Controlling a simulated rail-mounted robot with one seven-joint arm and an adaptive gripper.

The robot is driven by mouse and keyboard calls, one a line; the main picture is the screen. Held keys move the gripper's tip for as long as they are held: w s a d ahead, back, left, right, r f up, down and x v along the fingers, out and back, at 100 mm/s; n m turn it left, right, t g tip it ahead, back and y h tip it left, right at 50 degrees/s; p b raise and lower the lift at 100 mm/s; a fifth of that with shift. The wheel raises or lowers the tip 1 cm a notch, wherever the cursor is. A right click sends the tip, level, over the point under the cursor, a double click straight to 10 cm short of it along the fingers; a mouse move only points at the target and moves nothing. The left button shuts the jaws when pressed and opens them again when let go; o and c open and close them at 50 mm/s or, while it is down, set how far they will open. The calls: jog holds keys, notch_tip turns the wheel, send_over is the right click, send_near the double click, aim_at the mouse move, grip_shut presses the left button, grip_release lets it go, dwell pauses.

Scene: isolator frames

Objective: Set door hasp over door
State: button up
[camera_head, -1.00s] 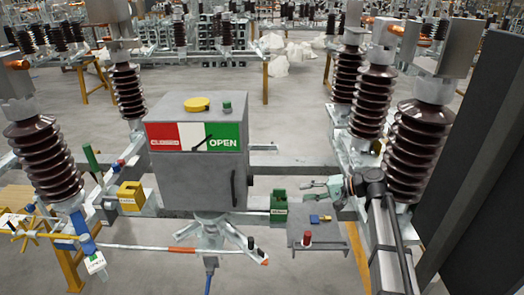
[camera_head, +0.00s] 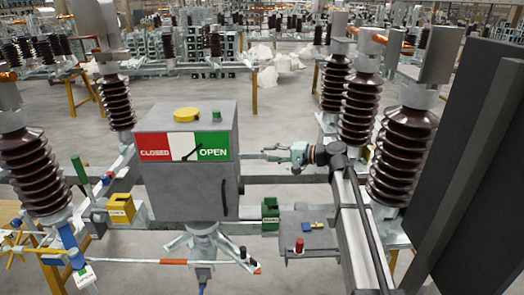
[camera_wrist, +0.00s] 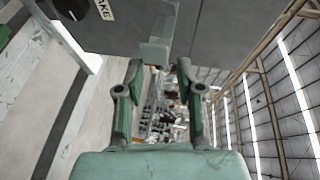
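The grey control box (camera_head: 185,188) with the CLOSED/OPEN panel stands in the middle of the head view. A short grey bar (camera_head: 250,156) sticks out at its right side; I cannot tell if it is the door hasp. In the wrist view a pale grey-green tab (camera_wrist: 156,48), which looks like the hasp, hangs at the edge of a grey box face (camera_wrist: 110,35). My gripper (camera_head: 268,151) points left toward the box's right side. In the wrist view its two fingers (camera_wrist: 158,68) are apart, with the tab just ahead of the gap. Contact is not visible.
A small grey shelf (camera_head: 322,241) with a red button (camera_head: 299,245) lies below my arm. A green block (camera_head: 270,213) and a yellow block (camera_head: 121,208) sit on the frame beam. Brown insulators (camera_head: 400,150) stand close right of my arm.

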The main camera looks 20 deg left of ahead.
aim_at(262, 151)
jog(key=shift+a+f+p, duration=0.2)
jog(key=shift+a+p, duration=0.05)
jog(key=shift+a, duration=0.75)
jog(key=shift+a+f+p, duration=0.2)
jog(key=shift+a, duration=0.8)
grip_shut()
